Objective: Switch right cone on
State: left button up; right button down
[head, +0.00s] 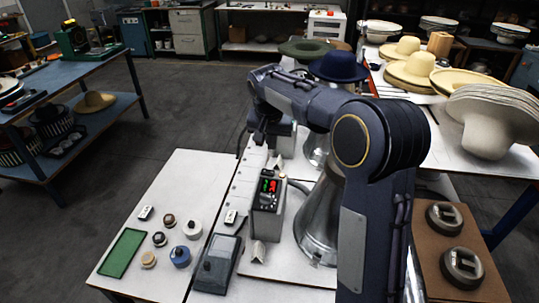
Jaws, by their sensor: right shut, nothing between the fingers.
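A large metal cone (318,222) stands on the white table, partly hidden behind my right arm. A second metal cone (316,148) shows farther back, also partly covered by the arm. I cannot tell which one is the right cone. A control box (266,215) with red and green digits stands left of the near cone. A small white switch-like piece (231,216) lies to its left. My right gripper (259,138) hangs from the forearm, small and dark, above the table's back part, behind the control box. It is shut and empty. My left gripper is out of view.
A grey box (216,264) sits at the table's front. Left of it are a green tray (123,252) and several small round pieces. A brown board (455,235) with two metal parts lies right. Hats (408,68) stand on tables behind.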

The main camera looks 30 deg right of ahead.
jog(key=v, duration=0.3)
jog(key=shift+f, duration=0.1)
jog(key=shift+s, duration=0.1)
dwell(0.3)
